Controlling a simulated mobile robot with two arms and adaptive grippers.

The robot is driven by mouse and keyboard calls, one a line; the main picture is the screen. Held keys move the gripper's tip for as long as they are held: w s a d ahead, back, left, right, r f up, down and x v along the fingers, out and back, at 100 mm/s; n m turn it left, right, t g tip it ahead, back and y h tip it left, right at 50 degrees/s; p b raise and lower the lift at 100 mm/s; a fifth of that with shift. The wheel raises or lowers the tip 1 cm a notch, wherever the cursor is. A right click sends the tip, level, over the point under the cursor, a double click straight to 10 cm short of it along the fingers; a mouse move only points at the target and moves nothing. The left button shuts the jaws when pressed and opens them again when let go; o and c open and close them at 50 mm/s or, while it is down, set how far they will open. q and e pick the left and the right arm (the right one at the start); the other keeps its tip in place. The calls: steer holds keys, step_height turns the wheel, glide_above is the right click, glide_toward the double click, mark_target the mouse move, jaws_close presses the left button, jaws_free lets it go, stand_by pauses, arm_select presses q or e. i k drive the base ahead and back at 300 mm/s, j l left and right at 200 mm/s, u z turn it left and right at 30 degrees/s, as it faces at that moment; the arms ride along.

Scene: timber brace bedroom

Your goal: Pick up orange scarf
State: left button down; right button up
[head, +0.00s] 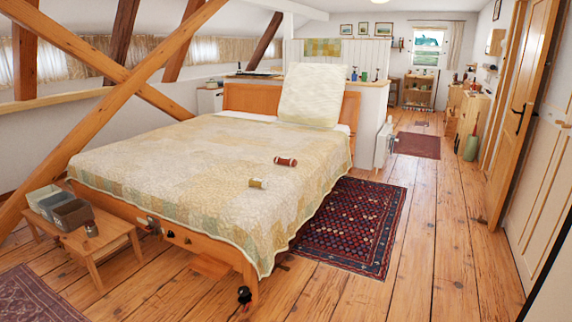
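I cannot make out a clearly orange scarf in the head view. A small red-brown roll (286,161) with pale marks near its ends lies on the bed's quilt (190,165). A smaller yellowish roll (258,183) lies nearer on the same quilt, apart from it. Both are too small to tell whether either is a rolled scarf. Neither of my grippers is in view.
A low wooden bench (92,240) with bins stands at the bed's foot, left. Slanted timber beams (105,120) cross the left side. A dark patterned rug (350,225) lies right of the bed. Floorboards (445,240) are clear towards the open door (522,110).

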mark_target(287, 161)
steer(key=i+l+z, duration=0.1)
steer(key=i+z, duration=0.35)
steer(key=i, duration=0.95)
steer(key=i+u, duration=0.15)
steer(key=i, duration=0.35)
steer(key=i+l+u, duration=0.15)
steer(key=i, duration=0.3)
steer(key=i+l+u, duration=0.15)
steer(key=i, duration=0.35)
steer(key=i+l+u, duration=0.1)
steer(key=i+l, duration=0.2)
steer(key=i, duration=0.15)
